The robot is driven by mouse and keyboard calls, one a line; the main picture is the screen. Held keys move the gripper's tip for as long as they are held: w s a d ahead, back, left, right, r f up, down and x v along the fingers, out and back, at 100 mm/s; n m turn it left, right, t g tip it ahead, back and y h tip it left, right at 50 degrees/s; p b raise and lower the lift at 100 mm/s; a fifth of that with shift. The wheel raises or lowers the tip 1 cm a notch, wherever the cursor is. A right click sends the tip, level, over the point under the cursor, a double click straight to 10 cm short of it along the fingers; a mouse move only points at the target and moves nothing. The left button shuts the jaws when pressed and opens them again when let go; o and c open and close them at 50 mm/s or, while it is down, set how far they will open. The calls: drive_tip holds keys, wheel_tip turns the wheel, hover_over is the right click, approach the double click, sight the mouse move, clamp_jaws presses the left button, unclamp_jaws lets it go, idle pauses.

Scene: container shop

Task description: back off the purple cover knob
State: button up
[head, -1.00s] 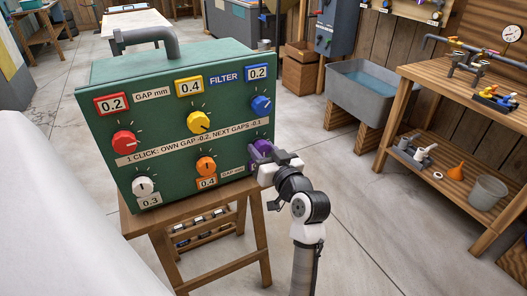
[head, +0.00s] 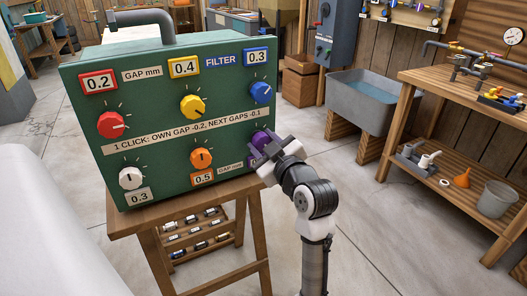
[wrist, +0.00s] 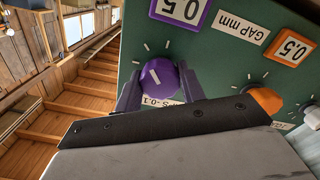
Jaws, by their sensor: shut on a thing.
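The purple knob (head: 259,139) sits at the right of the green filter box (head: 80,107), partly hidden by my gripper (head: 264,153). In the wrist view my gripper's fingers stand on both sides of the purple knob (wrist: 158,78), shut on it. A white pointer line shows on the knob. Its purple display (wrist: 181,10) appears upside down and reads 0.5; in the head view it is mostly hidden. The blue display (head: 256,57) reads 0.3 and the orange display (head: 203,177) reads 0.5. Red reads 0.2, yellow 0.4, white 0.3.
The orange knob (head: 201,159) is near the gripper, and the blue knob (head: 261,92) is above it. The box stands on a wooden stand (head: 150,216).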

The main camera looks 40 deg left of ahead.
drive_tip(key=shift+n+b, duration=0.35)
drive_tip(key=shift+n, duration=0.15)
drive_tip(key=o, duration=1)
drive_tip(key=b+v, duration=0.1)
drive_tip(key=v, duration=1.3)
